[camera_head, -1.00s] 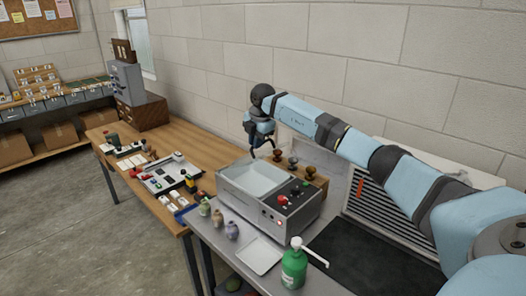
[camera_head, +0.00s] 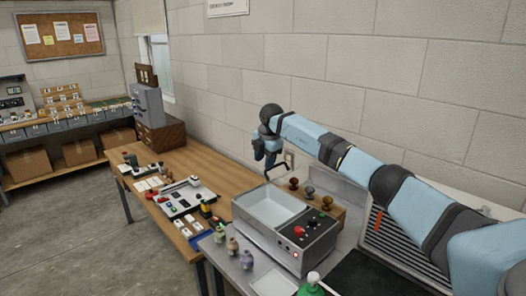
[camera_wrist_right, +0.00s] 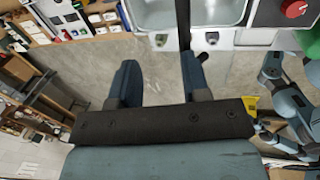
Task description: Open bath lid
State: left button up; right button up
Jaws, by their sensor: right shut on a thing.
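The bath (camera_head: 290,239) is a grey metal box with an open-looking pale basin and a control panel with red, black and green controls on its right. The basin (camera_wrist_right: 185,14) and red knob (camera_wrist_right: 293,8) show at the top of the right wrist view. My right gripper (camera_head: 270,168) hangs just above the basin's far side. The lid panel itself is hard to make out. My left gripper cannot be seen.
Three knob-topped stamps (camera_head: 308,191) stand behind the bath. Small jars (camera_head: 232,247) stand along its front left, and a green bottle (camera_head: 312,288) stands nearer. The wooden table (camera_head: 185,160) holds a tray of tools (camera_head: 188,198). The block wall is close behind.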

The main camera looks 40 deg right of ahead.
jog(key=w+r+p, duration=0.5)
jog(key=w+r, duration=0.2)
jog(key=r, duration=0.6)
jog(key=shift+w+a+r, duration=0.25)
jog(key=shift+w+r, duration=0.05)
jog(key=shift+w, duration=0.1)
dwell(0.7)
dwell(0.4)
